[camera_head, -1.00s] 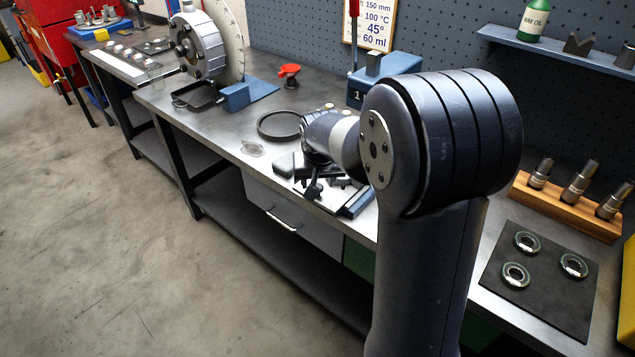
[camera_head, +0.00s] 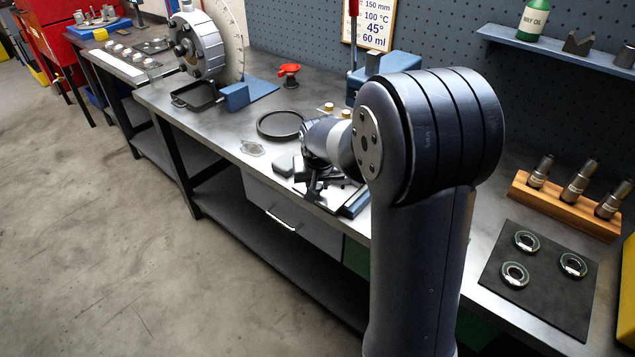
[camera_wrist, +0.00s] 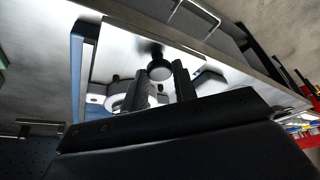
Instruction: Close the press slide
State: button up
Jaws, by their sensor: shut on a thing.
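My gripper (camera_head: 314,184) is low over the front edge of the bench, beside a pale plate with a blue rail (camera_head: 356,203) that looks like part of the press slide. In the wrist view, my gripper (camera_wrist: 161,76) has its two dark fingers on either side of a round black knob (camera_wrist: 160,68) and is shut on it. The blue rail (camera_wrist: 77,75) runs along the left of the bright plate there. The blue press body (camera_head: 398,62), with a red-tipped lever (camera_head: 353,8), stands behind my arm. My forearm hides much of the slide.
A black ring (camera_head: 281,125) and a small dark block (camera_head: 283,165) lie near my gripper. A red funnel-like piece (camera_head: 289,70) stands farther back. A dark mat with green rings (camera_head: 540,300) and a wooden holder (camera_head: 566,207) are at the right. A drawer handle (camera_head: 281,220) is below.

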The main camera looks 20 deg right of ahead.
grip_shut()
jog(key=w+d, duration=0.2)
jog(key=d, duration=0.1)
jog(key=w+d+p, duration=0.1)
jog(key=w+d, duration=0.1)
jog(key=d, duration=0.1)
jog(key=w+d, duration=0.2)
jog(key=d, duration=0.1)
jog(key=shift+w+d+r, duration=0.1)
jog(key=shift+w, duration=0.3)
jog(key=o, duration=0.7)
grip_release()
jog(key=shift+d, duration=0.15)
jog(key=shift+o, duration=1)
jog(key=v, duration=1)
jog(key=shift+s+r, duration=0.2)
jog(key=shift+r, duration=0.1)
